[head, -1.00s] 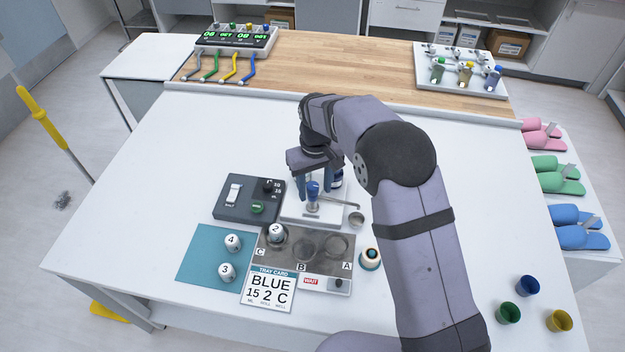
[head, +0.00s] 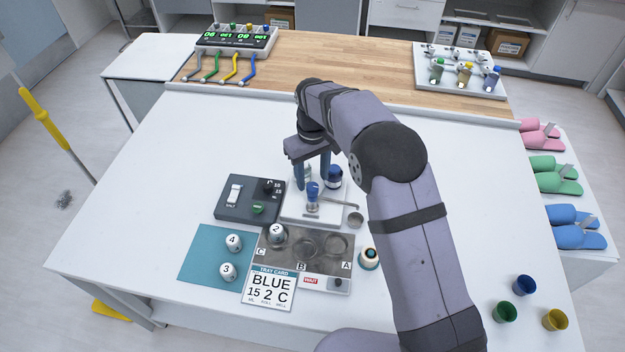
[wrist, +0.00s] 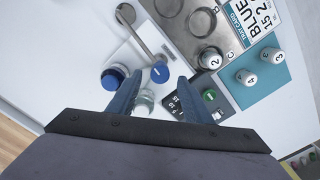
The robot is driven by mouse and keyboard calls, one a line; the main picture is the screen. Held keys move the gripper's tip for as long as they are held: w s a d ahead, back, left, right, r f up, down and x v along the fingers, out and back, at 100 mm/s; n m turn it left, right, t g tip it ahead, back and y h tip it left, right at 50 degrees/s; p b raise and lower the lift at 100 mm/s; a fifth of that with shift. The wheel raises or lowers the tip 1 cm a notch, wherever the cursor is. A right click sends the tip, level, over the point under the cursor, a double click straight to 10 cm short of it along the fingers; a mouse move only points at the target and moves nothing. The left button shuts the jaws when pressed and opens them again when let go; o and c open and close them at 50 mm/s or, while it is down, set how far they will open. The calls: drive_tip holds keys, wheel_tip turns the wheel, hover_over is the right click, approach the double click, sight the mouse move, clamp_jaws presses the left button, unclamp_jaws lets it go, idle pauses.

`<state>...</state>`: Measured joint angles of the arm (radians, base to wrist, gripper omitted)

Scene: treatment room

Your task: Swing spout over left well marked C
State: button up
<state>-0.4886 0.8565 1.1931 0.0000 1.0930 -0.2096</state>
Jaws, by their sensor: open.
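The spout (head: 340,204) is a thin metal arm on a blue-topped post (head: 312,190) on a white base. It points right, and its round end (head: 355,221) is behind well A, away from well C. In the wrist view the spout (wrist: 138,36) runs up-left from its blue top (wrist: 159,73). The grey tray (head: 322,262) has wells marked C, B and A from left to right. A white roll marked 2 (head: 277,233) sits in left well C. My gripper (head: 309,180) is open and empty, above and behind the post. Its fingers (wrist: 158,88) are apart from the spout.
A blue-capped bottle (head: 334,177) and a clear bottle (wrist: 144,103) stand close to my fingers. A dark control box (head: 238,207) is left of the post. A teal mat (head: 207,262) holds rolls 4 and 3. The card (head: 268,290) reads BLUE 15 2 C.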

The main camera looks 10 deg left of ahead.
sight(312, 186)
drive_tip(key=shift+f+p, duration=0.5)
drive_tip(key=shift+f, duration=1.15)
drive_tip(key=shift+c, duration=0.7)
clamp_jaws()
